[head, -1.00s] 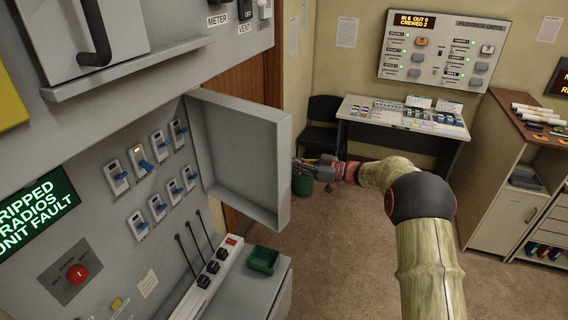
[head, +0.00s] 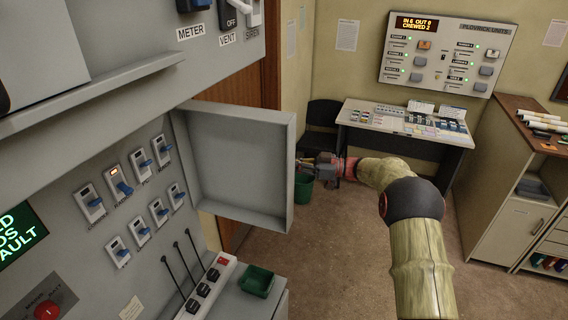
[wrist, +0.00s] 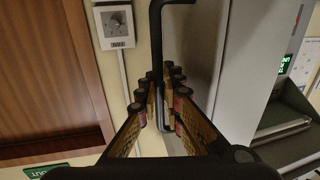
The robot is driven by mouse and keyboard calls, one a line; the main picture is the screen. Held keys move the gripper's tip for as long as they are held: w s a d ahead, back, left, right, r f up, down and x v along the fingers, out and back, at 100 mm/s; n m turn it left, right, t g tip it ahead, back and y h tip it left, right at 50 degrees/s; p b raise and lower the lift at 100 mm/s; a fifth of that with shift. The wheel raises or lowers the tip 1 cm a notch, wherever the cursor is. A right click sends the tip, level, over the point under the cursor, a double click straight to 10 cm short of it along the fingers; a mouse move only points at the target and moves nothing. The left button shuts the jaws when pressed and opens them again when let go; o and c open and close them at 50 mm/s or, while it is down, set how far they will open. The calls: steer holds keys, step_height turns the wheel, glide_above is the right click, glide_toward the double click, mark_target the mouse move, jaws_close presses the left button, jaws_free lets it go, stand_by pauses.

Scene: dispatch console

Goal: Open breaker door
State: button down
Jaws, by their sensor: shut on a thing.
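The grey breaker door (head: 240,165) stands swung open from the panel, hinged along its left side, with its hollow inner face showing. Rows of breakers with blue levers (head: 123,188) are exposed left of it. My gripper (head: 318,162) is at the door's free right edge in the head view. In the wrist view, a black bar handle (wrist: 156,50) runs between the fingers of my gripper (wrist: 160,88), which are shut on it. The door's outer face (wrist: 195,50) shows just right of the handle. The handle's hold is hard to see in the head view.
A power strip with black plugs (head: 212,285) and a green tray (head: 257,281) sit below the door. A green bin (head: 303,188) and a desk (head: 400,135) stand behind my gripper. A wooden-topped cabinet (head: 505,190) is at the right. The carpet between is open floor.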

steer(key=c, duration=2.3)
jaws_free()
steer(key=shift+d, duration=0.3)
steer(key=shift+a, duration=0.1)
steer(key=s+d, duration=0.2)
steer(key=d, duration=1)
